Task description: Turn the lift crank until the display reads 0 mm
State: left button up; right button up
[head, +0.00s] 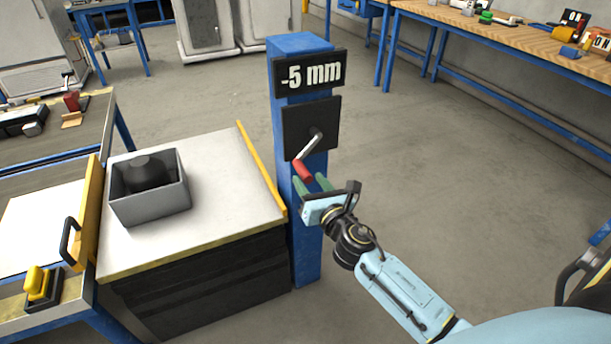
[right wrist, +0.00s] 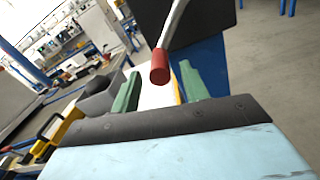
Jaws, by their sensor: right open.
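The display (head: 309,74) on the blue post (head: 283,220) reads -5 mm. Below it, the lift crank (head: 309,147) comes out of a black plate (head: 292,124), its silver arm slanting down-left to a red handle (head: 302,171). My right gripper (head: 312,183) is open, its green fingers pointing up just below the red handle. In the right wrist view the red handle (right wrist: 160,68) shows beyond and between the two green fingers (right wrist: 157,88); I cannot tell whether they touch it. My left gripper is not in view.
A lift table (head: 215,220) with a pale top stands left of the post and carries a grey bin (head: 150,205) with a dark part inside. A yellow strip (head: 262,170) edges the table beside the post. The floor right of the post is clear.

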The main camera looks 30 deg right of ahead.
aim_at(305, 175)
jog(key=shift+w+d, duration=0.15)
jog(key=shift+w, duration=1.45)
grip_shut()
